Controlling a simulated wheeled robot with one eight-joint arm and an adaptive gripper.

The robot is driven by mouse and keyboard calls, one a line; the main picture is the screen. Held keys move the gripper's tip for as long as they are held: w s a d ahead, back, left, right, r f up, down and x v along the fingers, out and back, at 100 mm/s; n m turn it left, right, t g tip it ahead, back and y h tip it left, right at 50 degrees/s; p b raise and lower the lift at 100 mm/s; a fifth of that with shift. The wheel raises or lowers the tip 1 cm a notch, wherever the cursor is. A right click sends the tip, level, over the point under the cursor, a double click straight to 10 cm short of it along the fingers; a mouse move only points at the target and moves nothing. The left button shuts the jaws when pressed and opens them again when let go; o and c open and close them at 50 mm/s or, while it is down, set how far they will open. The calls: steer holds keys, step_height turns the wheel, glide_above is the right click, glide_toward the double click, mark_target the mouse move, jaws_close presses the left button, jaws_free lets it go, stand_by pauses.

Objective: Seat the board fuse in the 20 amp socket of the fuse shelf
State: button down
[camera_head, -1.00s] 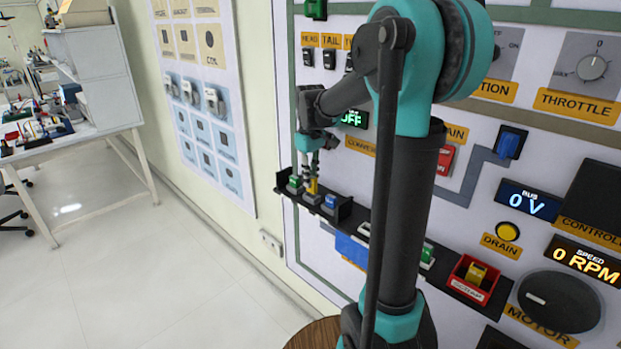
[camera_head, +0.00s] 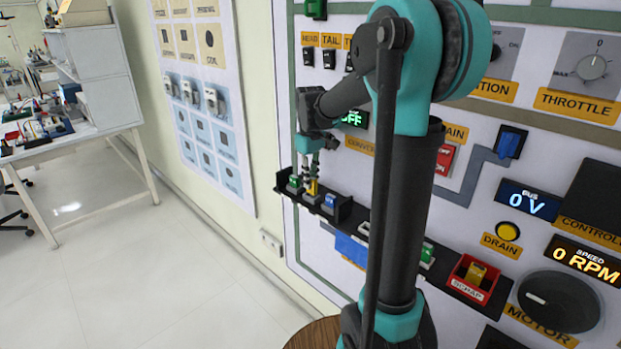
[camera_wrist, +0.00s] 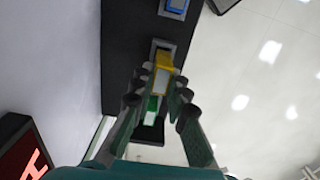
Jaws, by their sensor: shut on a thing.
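A yellow fuse (camera_head: 312,187) is between the fingers of my gripper (camera_head: 308,180), low over the black fuse shelf (camera_head: 345,212). In the wrist view my gripper (camera_wrist: 160,95) is shut on the yellow fuse (camera_wrist: 162,66), whose far end is at a grey socket (camera_wrist: 165,45) on the shelf (camera_wrist: 125,40). I cannot tell how deep it sits. A green fuse (camera_head: 294,181) stands to its left and a blue fuse (camera_head: 330,200) to its right. The blue one also shows at the top of the wrist view (camera_wrist: 177,5). No amp marking is readable.
Further right along the panel are another green fuse (camera_head: 427,253) and a red scrap bin (camera_head: 470,280) with a yellow piece in it. The display panel (camera_head: 354,118) is behind my wrist.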

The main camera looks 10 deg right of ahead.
steer(key=shift+f, duration=1.35)
steer(key=c, duration=1.4)
jaws_free()
step_height(320, 180, up, 12)
steer(key=shift+f, duration=0.1)
